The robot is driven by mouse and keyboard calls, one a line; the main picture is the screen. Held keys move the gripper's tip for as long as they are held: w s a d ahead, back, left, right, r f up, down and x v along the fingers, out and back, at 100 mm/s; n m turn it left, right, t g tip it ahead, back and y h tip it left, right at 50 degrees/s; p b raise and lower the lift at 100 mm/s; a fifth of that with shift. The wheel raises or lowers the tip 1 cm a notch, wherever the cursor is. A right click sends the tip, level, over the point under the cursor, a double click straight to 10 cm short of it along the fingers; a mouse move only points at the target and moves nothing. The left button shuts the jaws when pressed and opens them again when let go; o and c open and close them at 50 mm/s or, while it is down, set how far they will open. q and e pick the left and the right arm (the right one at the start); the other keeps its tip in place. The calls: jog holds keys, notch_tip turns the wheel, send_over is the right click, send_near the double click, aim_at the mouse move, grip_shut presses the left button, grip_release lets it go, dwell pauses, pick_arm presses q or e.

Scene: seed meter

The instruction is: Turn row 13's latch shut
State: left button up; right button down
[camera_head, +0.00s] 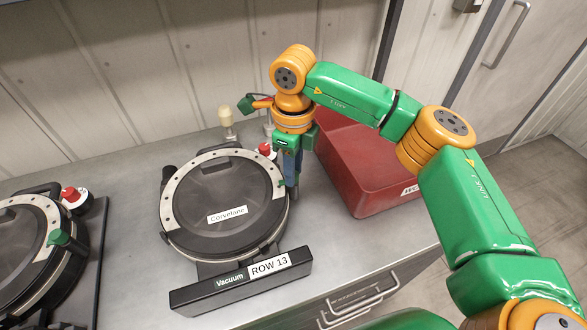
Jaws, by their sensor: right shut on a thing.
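The row 13 seed meter (225,184) is a round black lidded unit with a pale perforated ring, lying on the metal bench. A "Corvelane" label is on its lid. Its front bar (240,281) carries the "Vacuum" and "ROW 13" labels. My right gripper (291,184) points down at the lid's right edge and is shut. The latch is mostly hidden by the fingers, so its angle cannot be told; the gripper appears closed on it. My left gripper is out of view.
A red bin (365,165) stands right of the meter, close to my right gripper. A second meter (30,248) with a green latch (60,236) and a red knob (72,195) is at the left. A cream knob (226,117) stands behind. Bare bench (128,220) lies between the meters.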

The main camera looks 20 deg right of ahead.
dwell(0.5)
jog(key=c, duration=0.7)
grip_release()
jog(key=shift+o, duration=0.2)
notch_tip(320, 180, up, 7)
jog(key=shift+r+b, duration=0.1)
jog(key=shift+b, duration=0.6)
